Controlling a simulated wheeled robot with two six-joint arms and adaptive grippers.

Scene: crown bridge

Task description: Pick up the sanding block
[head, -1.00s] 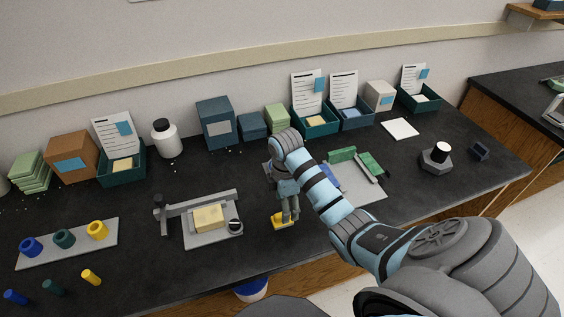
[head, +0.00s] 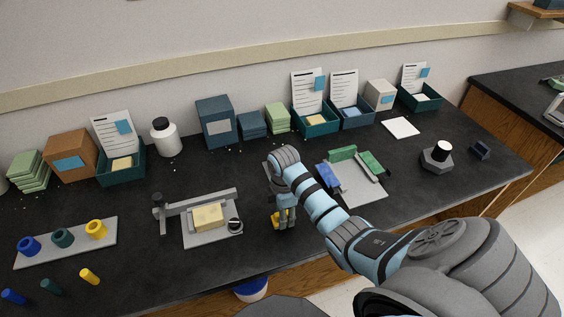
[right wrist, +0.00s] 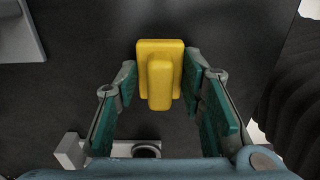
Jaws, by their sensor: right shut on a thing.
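The sanding block is the yellow block with a raised ridge along its middle. In the right wrist view it (right wrist: 160,50) sits between the fingertips. My right gripper (right wrist: 162,78) is shut on it, with the green finger pads on either side of the ridge. In the head view my right gripper (head: 285,219) points down near the front middle of the bench. It partly hides the sanding block (head: 276,220). I cannot tell if the block is clear of the bench top. My left gripper is not in view.
Left of my right gripper is a grey fixture (head: 212,238) with a cream block (head: 209,216). Right of it lies a grey plate (head: 365,198) with blue and green bars. Bins and boxes line the wall. A peg board (head: 66,250) is at far left. The bench front edge is close.

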